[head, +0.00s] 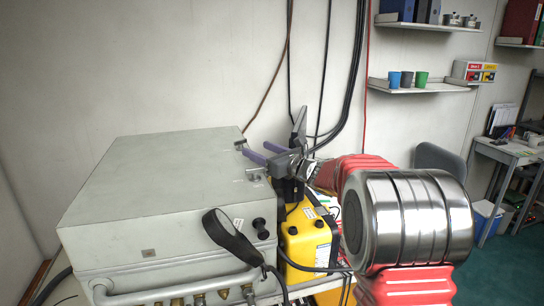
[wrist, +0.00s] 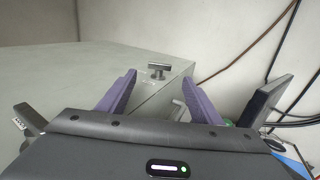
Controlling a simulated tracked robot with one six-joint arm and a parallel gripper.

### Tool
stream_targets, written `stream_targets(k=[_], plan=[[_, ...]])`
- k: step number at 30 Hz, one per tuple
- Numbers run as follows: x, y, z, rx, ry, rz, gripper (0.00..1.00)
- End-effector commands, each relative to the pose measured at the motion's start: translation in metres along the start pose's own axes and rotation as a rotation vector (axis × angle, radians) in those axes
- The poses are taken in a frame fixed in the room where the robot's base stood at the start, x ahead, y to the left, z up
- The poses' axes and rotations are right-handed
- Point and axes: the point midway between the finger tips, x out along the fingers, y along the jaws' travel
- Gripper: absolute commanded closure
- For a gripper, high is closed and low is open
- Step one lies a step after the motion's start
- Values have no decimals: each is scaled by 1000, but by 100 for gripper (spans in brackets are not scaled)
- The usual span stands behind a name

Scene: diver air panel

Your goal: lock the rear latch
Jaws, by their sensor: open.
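The grey air panel case (head: 160,170) stands with its lid down. The rear latch, a small metal T-shaped piece, sits at the lid's far right corner (head: 240,144). It also shows in the wrist view (wrist: 158,70), ahead of and between my fingertips. My gripper (head: 255,148) is open, its two purple fingers apart over the case's right edge. The fingers show in the wrist view too (wrist: 158,76). Nothing is between them at the tips, and the latch looks a little beyond them. Whether they touch it I cannot tell. A second metal latch (head: 255,174) sits nearer on the same edge.
A yellow unit (head: 305,240) stands right of the case, below my arm. Cables (head: 350,85) hang down the wall behind. The lid top is clear.

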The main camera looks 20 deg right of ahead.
Motion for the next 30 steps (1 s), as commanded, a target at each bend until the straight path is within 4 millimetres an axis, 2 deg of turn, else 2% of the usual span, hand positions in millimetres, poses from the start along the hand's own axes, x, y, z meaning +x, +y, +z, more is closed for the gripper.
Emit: stream_targets(k=[6, 11, 23, 30], plan=[[-36, -1, 0, -1, 0, -1, 41], [-49, 0, 0, -1, 0, 0, 41], [-51, 1, 0, -1, -1, 2, 41], [-44, 12, 28, -90, 6, 46, 41]])
